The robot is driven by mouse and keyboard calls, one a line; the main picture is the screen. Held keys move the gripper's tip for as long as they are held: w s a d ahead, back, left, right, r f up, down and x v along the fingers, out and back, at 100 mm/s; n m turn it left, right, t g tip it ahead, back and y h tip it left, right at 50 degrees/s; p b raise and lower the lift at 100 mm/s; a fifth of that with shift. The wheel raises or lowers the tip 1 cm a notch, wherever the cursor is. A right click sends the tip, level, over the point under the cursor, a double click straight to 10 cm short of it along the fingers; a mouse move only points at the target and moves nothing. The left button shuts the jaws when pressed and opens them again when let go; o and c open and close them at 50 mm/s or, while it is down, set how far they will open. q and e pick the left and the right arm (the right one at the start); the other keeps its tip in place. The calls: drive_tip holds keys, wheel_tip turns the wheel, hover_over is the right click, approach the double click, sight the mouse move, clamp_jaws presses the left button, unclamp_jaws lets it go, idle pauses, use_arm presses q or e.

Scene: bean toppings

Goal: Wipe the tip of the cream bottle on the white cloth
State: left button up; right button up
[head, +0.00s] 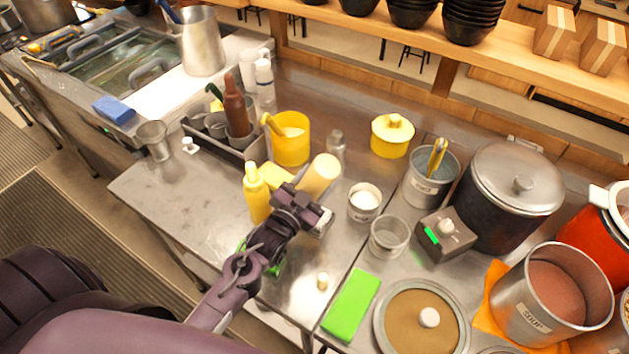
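The cream bottle (321,174) is pale cream and tilted, with its broad end up and to the right. My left gripper (304,202) is at its lower part and appears shut on it. The bottle's tip is hidden behind the gripper. A white patch, apparently the white cloth (325,223), shows on the steel table just right of and below the gripper. Most of it is covered, so I cannot tell whether the tip touches it. My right gripper is not in view.
A yellow bottle (256,195) stands close left of the gripper. A white-filled cup (364,201) and an empty metal cup (389,236) stand to the right.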

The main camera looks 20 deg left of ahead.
sight(329, 185)
use_arm(q)
drive_tip(key=shift+f, duration=0.3)
idle(1.2)
drive_tip(key=shift+f, duration=0.1)
drive_tip(key=shift+s+d+p, duration=0.15)
drive_tip(key=shift+s+d, duration=0.05)
drive_tip(key=shift+d, duration=1.15)
drive_tip(key=shift+s+d+p, duration=0.15)
drive_tip(key=shift+s+d, duration=0.05)
drive_tip(key=shift+d, duration=1.1)
wheel_tip(329, 185, up, 6)
drive_tip(key=p, duration=0.5)
drive_tip(key=shift+p, duration=0.35)
drive_tip(key=shift+w+a, duration=0.1)
